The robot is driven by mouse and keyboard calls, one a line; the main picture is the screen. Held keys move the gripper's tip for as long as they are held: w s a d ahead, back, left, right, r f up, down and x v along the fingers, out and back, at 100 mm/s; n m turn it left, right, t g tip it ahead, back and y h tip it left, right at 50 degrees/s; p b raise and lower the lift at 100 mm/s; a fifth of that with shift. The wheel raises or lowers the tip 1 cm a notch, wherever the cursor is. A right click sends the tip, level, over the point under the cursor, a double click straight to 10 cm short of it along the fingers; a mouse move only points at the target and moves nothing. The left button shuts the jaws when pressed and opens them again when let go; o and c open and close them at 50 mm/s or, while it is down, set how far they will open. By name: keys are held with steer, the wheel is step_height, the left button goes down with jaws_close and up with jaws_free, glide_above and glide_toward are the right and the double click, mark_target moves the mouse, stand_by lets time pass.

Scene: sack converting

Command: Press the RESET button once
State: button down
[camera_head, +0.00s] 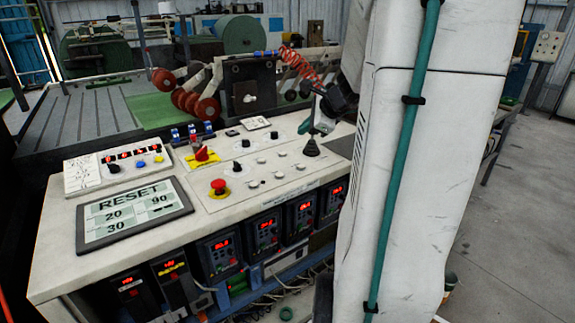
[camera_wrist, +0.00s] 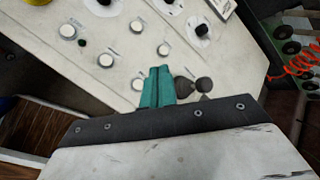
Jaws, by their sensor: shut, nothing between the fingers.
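A framed panel with the word RESET (camera_head: 130,204) lies on the console top at the front left in the head view. It also carries the numbers 20, 90 and 30. My gripper (camera_head: 309,122) is at the right part of the console, above the surface and well to the right of the RESET panel. In the wrist view my gripper's teal fingers (camera_wrist: 161,72) are shut with nothing between them, over the console top near several round white buttons (camera_wrist: 106,61). The RESET panel does not show in the wrist view.
A red mushroom button (camera_head: 218,186) on a yellow plate and a red knob (camera_head: 201,153) stand between my gripper and the panel. A black joystick (camera_head: 311,147) is just below my gripper. A white box (camera_head: 118,163) with small buttons sits behind the panel.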

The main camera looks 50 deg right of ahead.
steer(key=shift+f, duration=0.15)
steer(key=shift+f, duration=4.3)
steer(key=shift+f, duration=0.1)
steer(key=shift+f, duration=0.3)
steer(key=shift+f, duration=0.4)
steer(key=shift+r, duration=0.85)
steer(key=shift+r, duration=2.5)
